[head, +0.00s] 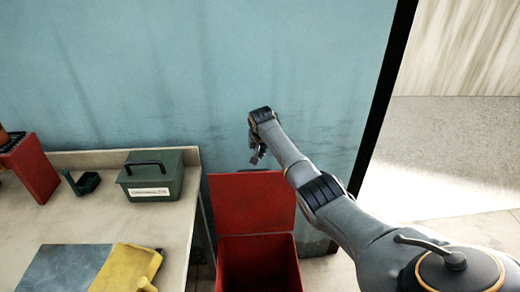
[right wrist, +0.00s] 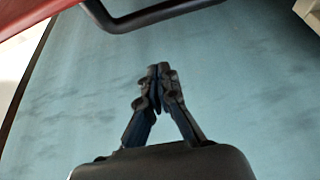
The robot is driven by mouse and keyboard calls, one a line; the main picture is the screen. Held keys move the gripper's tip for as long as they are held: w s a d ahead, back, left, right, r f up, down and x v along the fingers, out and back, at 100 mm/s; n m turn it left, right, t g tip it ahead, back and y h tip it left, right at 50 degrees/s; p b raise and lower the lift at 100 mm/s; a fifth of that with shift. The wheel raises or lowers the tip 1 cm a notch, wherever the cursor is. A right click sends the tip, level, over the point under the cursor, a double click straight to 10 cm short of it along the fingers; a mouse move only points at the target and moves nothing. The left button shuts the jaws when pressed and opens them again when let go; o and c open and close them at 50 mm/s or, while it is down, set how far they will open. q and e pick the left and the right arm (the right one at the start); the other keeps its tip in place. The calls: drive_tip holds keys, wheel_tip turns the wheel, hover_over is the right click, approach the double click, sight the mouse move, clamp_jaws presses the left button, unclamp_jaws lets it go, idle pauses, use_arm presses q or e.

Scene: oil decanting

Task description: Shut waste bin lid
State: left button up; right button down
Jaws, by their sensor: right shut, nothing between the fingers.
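The red waste bin (head: 258,262) stands on the floor to the right of the workbench. Its red lid (head: 252,202) is up, leaning back toward the blue wall, and the dark inside of the bin shows. My right gripper (head: 256,158) is just above the lid's upper edge, pointing down. In the right wrist view, its fingers (right wrist: 160,78) are shut together with nothing between them. A red surface at the top left of that view may be the lid; I cannot tell whether the gripper touches it. My left gripper is not in view.
A blue wall (head: 200,70) stands behind. A dark curved bar (right wrist: 150,16) crosses the right wrist view's top.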

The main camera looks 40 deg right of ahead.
drive_tip(key=s+p, duration=0.1)
drive_tip(key=s+a+f+p, duration=0.1)
drive_tip(key=s+a+p, duration=0.1)
drive_tip(key=shift+f, duration=0.25)
idle(0.4)
